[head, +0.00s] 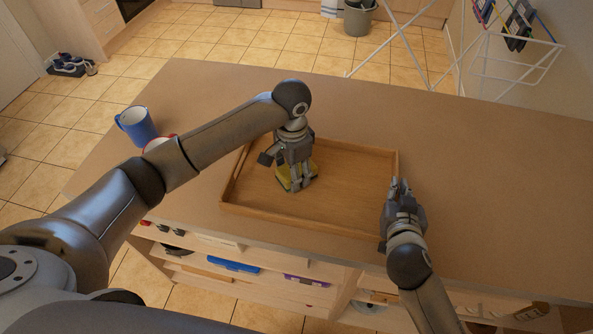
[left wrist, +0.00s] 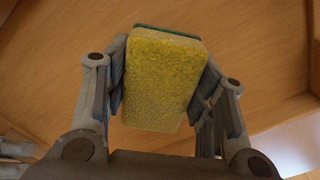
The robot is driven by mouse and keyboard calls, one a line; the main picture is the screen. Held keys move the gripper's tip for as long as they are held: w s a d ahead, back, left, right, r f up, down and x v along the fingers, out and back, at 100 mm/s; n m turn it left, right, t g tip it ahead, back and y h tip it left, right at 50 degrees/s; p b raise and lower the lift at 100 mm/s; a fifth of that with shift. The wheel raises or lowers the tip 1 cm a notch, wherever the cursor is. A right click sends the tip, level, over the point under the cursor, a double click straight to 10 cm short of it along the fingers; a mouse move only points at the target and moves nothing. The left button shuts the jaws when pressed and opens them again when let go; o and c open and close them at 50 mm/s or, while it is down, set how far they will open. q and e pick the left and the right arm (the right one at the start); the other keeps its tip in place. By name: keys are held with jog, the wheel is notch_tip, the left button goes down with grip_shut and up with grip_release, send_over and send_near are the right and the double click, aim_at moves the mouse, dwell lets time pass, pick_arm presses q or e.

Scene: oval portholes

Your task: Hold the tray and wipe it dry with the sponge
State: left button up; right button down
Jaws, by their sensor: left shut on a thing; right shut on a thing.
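The wooden tray (head: 350,172) lies on the brown counter, with a low raised rim. My left gripper (head: 295,183) is over the left half of the tray and shut on the yellow sponge (head: 282,180). In the left wrist view the sponge (left wrist: 160,85) sits between both fingers, with a green layer on its far side; the tray floor (left wrist: 60,70) is behind it. I cannot tell whether the sponge touches the tray. My right gripper (head: 400,190) is shut on the tray's right side; its fingers hide that part of the rim.
A blue mug (head: 137,125) stands at the counter's left edge. A red-rimmed item (head: 160,141) beside it is mostly hidden by my left arm. Open shelves (head: 250,268) are under the near edge. The counter (head: 500,170) is clear to the right. A drying rack (head: 520,60) stands beyond.

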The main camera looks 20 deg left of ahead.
pick_arm(q)
jog(key=d+r, duration=0.4)
jog(key=r, duration=0.7)
jog(key=shift+d, duration=0.3)
notch_tip(320, 180, up, 10)
dwell(1.0)
pick_arm(e)
jog(key=c, duration=1.5)
grip_release()
